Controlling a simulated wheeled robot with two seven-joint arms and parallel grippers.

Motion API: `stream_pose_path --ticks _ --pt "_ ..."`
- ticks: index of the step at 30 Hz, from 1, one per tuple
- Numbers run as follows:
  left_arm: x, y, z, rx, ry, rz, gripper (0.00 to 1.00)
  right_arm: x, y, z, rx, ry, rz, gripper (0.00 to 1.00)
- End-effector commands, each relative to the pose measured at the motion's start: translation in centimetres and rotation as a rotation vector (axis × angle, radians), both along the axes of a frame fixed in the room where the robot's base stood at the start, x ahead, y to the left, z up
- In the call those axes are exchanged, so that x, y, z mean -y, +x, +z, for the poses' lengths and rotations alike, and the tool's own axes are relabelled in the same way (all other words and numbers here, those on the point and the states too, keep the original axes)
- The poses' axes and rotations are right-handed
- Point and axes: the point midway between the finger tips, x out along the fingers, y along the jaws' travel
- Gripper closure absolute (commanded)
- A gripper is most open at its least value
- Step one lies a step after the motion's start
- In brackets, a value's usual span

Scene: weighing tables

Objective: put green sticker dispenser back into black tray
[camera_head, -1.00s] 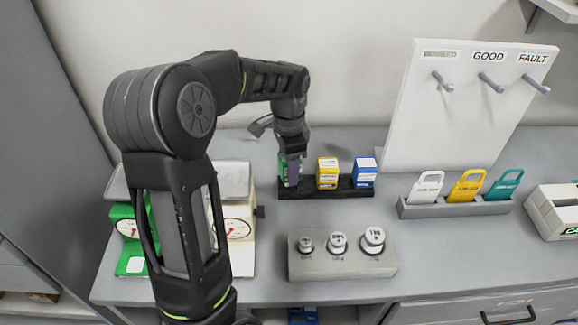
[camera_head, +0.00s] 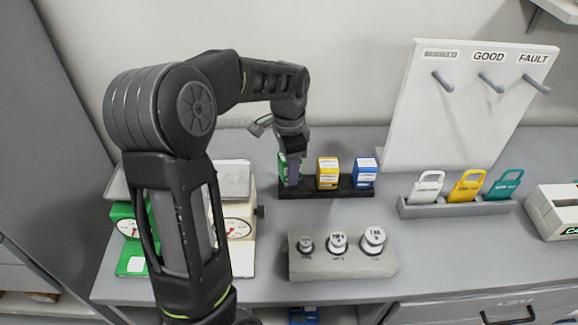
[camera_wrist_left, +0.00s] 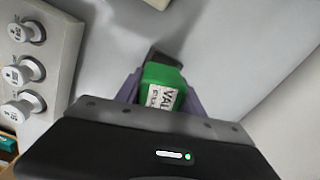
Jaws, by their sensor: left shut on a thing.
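The green sticker dispenser (camera_head: 283,167) is at the left end of the black tray (camera_head: 328,191) in the head view. My left gripper (camera_head: 292,173) is shut on it from above and partly hides it. In the left wrist view the green dispenser (camera_wrist_left: 163,84), with a white label, sits between the fingers of my left gripper (camera_wrist_left: 162,100). Whether its base rests on the tray floor is hard to tell. A yellow dispenser (camera_head: 327,172) and a blue dispenser (camera_head: 364,172) stand upright in the tray to its right. My right gripper is out of view.
A grey block with several weights (camera_head: 342,262) stands in front of the tray. Two scales, one green (camera_head: 130,250) and one cream (camera_head: 242,258), stand at the left. A rack of coloured tags (camera_head: 458,207) and a white peg board (camera_head: 440,105) are at the right.

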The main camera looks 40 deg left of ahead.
Motion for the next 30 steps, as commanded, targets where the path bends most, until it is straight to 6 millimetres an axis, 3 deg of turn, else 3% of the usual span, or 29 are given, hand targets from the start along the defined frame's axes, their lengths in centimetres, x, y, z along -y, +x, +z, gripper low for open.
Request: stream_pose_path --ticks 30 --pt "0.0 0.0 -2.4 0.0 0.0 0.0 0.93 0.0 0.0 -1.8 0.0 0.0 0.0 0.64"
